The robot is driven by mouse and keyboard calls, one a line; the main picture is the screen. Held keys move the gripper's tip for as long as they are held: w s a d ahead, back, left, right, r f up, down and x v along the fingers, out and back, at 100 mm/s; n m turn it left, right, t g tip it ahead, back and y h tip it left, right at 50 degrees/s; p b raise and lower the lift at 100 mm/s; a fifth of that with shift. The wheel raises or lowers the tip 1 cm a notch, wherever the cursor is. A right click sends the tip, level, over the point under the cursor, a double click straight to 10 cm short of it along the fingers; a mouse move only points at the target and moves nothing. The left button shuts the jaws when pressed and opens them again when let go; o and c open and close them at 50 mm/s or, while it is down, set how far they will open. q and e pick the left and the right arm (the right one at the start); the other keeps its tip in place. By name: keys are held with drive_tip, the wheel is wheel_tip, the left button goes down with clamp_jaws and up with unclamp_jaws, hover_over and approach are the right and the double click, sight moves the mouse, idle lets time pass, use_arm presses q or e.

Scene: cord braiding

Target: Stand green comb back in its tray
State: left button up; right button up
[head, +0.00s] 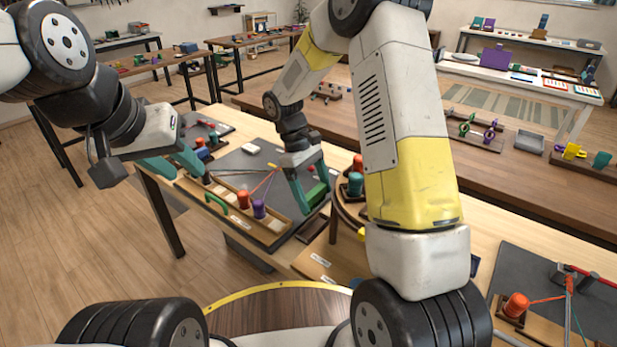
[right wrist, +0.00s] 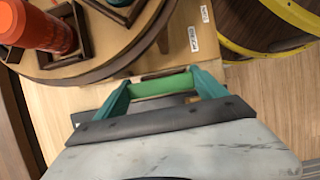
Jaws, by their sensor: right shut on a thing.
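The green comb (head: 316,193) is between the teal fingers of my right gripper (head: 312,188), above the right end of the braiding work area. In the right wrist view the comb is a green bar (right wrist: 163,85) spanning the gap between my right gripper's two fingers (right wrist: 165,88). My right gripper is shut on it. I cannot tell for sure which tray is the comb's; a small dark tray (head: 311,229) lies just below and right of it. My left gripper (head: 185,168) is open at the work area's left end, with its fingers apart and no held thing visible.
A long wooden holder (head: 235,213) carries a red spool (head: 243,199) and a purple spool (head: 259,208), with cords running back. A green arched piece (head: 216,202) is beside them. A round wooden stand (head: 340,235) with spools is close right of my right gripper.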

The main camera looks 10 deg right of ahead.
sight(314, 208)
drive_tip(key=shift+f, duration=2.75)
drive_tip(key=shift+f, duration=1.4)
drive_tip(key=o, duration=1.3)
drive_tip(key=v, duration=0.7)
drive_tip(key=shift+r, duration=0.35)
